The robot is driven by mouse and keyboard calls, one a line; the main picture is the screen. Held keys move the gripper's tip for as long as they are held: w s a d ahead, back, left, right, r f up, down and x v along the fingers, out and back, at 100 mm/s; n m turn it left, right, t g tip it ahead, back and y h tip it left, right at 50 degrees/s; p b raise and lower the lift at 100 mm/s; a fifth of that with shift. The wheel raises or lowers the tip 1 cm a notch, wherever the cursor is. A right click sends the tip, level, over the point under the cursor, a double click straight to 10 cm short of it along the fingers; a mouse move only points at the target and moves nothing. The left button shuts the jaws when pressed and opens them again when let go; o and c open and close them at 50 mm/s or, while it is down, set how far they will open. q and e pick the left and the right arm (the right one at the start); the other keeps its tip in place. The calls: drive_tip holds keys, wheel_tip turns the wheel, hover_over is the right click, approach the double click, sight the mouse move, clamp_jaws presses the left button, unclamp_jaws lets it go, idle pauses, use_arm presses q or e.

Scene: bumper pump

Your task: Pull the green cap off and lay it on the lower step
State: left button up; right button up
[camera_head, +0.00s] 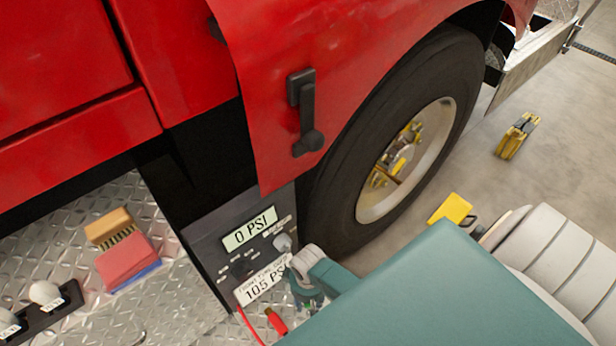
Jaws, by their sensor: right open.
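My right gripper (306,294) is open at the lower right corner of the dark pump panel (205,236). My teal and pale arm comes in from the lower right and covers much of that area. Small dark green parts show around the fingers; I cannot tell whether any of them is the green cap. No green cap shows clearly elsewhere. A diamond-plate metal step (75,225) lies at the left; I cannot tell whether it is the lower step. My left gripper is not in view.
A red connector (276,321) and red cable are beside my gripper. A wooden brush (108,226), a red sponge (127,262) and white knobs (45,292) are on the plate. The tire (335,195) stands behind.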

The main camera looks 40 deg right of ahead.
wheel_tip(320, 180, up, 12)
idle(0.5)
